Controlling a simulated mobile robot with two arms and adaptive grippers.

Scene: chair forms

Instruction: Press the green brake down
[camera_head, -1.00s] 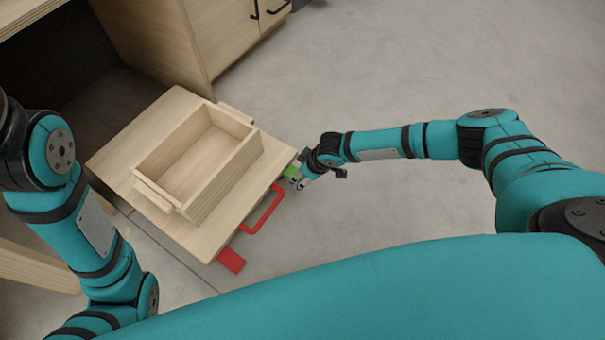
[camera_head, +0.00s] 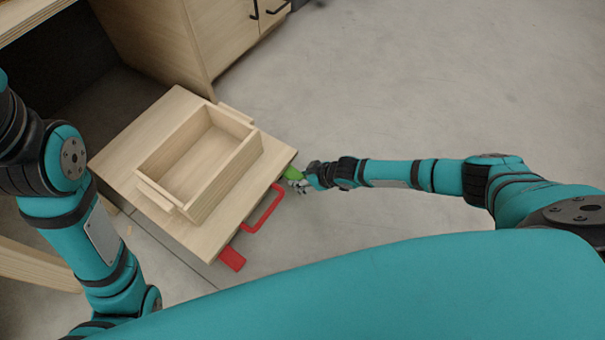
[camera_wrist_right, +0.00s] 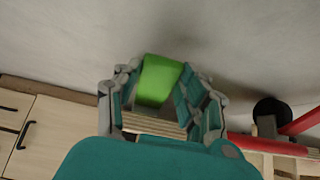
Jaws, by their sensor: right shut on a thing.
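The green brake (camera_head: 292,173) sticks out at the right corner of a wooden platform, beside the red handle. My right gripper (camera_head: 299,183) is at it and partly covers it. In the right wrist view, the green brake (camera_wrist_right: 158,80) sits between the two fingers of the right gripper (camera_wrist_right: 165,88), which is shut on it. How far the brake is pressed down cannot be told. My left arm shows at the left of the head view, but its gripper is out of frame.
The platform (camera_head: 117,157) carries an open wooden box (camera_head: 217,190). A red handle (camera_head: 266,210) and a red pedal (camera_head: 232,259) stick out on its near side. A wooden cabinet (camera_head: 221,45) stands behind. The floor (camera_head: 400,90) to the right is clear.

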